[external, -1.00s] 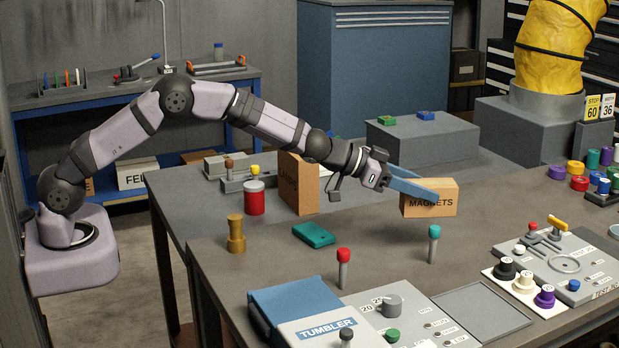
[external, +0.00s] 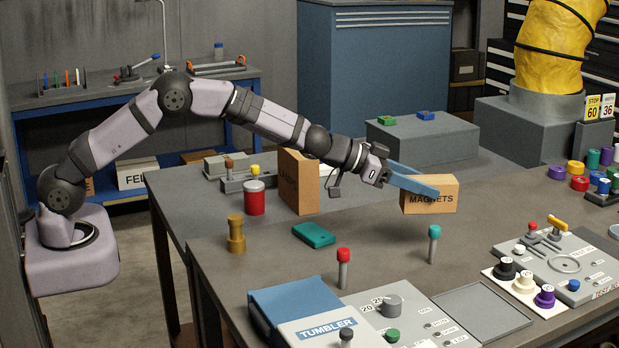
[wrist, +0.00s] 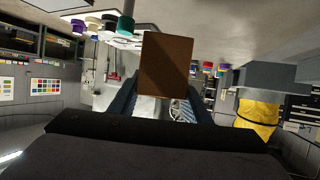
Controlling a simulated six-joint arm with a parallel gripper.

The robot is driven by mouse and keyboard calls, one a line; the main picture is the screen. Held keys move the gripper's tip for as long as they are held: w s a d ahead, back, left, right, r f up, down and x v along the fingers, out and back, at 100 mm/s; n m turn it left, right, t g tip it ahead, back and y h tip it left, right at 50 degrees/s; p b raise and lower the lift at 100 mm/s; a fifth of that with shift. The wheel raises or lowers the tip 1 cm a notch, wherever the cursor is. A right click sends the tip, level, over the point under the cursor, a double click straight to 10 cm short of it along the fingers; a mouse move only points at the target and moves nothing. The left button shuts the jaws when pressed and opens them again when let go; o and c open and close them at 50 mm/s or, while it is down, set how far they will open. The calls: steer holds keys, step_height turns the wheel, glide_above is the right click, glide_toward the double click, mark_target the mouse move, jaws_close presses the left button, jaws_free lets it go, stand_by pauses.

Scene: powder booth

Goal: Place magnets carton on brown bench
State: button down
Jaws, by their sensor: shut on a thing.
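The magnets carton (external: 442,203) is a small tan box with dark lettering on its front, at the right of centre in the external view. My gripper (external: 418,187) has its blue fingers shut on the carton from the left. The carton is close to the brown-grey bench top (external: 350,268); I cannot tell whether it touches. In the wrist view the carton (wrist: 165,68) appears as a brown face between the two blue fingers (wrist: 160,105).
A teal-topped post (external: 433,243) and a red-topped post (external: 343,268) stand in front of the carton. A teal block (external: 314,234), a brass piece (external: 236,234) and a taller brown carton (external: 300,182) are to its left. A control panel (external: 560,265) lies right.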

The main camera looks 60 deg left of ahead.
mark_target(420, 204)
steer(key=shift+r, duration=0.15)
step_height(420, 204, down, 5)
steer(key=b, duration=0.2)
steer(key=shift+b, duration=0.3)
steer(key=shift+f+b, duration=0.55)
steer(key=shift+f, duration=1.9)
steer(key=shift+f, duration=0.2)
steer(key=c, duration=1.3)
jaws_free()
steer(key=shift+f, duration=0.1)
steer(key=shift+o, duration=0.2)
